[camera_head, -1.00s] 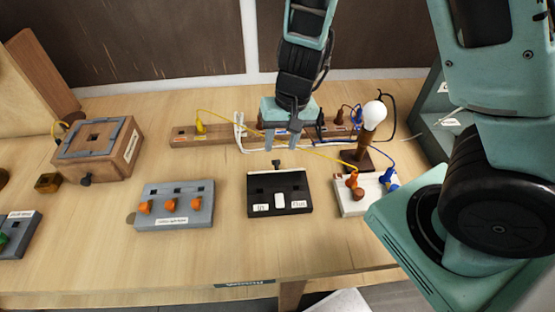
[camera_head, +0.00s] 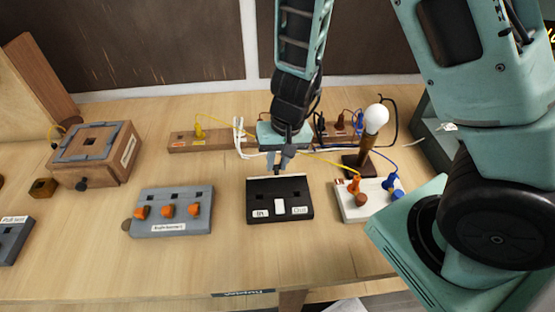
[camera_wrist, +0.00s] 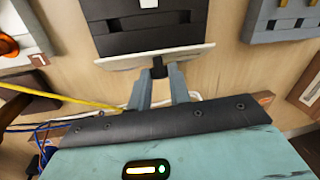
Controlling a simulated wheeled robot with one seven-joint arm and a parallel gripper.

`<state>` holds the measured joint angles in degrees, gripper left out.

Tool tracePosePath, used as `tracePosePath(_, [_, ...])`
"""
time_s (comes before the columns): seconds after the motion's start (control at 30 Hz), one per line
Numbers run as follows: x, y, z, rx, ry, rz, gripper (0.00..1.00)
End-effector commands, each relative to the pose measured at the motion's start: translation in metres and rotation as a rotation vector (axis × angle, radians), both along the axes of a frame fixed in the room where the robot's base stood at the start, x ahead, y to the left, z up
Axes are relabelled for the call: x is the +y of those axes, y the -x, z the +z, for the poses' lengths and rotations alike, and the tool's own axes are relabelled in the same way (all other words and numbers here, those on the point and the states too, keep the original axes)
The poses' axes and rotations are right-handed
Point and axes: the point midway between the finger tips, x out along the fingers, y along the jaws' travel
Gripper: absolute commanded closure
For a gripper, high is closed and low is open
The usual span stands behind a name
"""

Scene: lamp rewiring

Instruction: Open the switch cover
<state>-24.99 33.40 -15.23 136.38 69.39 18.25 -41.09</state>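The switch box is a black block (camera_head: 256,190) in the middle of the table, with a white rocker (camera_head: 280,206) between two small white labels on its front. My gripper (camera_head: 279,165) reaches down behind the box. In the wrist view its two grey fingers (camera_wrist: 160,75) are drawn close on both sides of the knob and appear to pinch it. The exact finger contact is small and partly hidden.
A grey block with orange knobs (camera_head: 169,225) stands left of the box. A white base with plugs (camera_head: 358,213) and a lamp bulb (camera_head: 376,118) stand to the right. A wooden strip (camera_head: 215,138) with loose cables runs behind. A wooden box (camera_head: 78,176) is farther left.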

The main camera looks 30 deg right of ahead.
Motion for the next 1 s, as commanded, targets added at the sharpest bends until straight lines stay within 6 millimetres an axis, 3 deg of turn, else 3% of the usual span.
tracePosePath(0.37, [-0.003,-0.005,0.005,0.085,-0.034,-0.001,1.0])
tracePosePath(1.0, [-0.015,-0.033,-0.014,0.588,-0.245,-0.001,1.0])
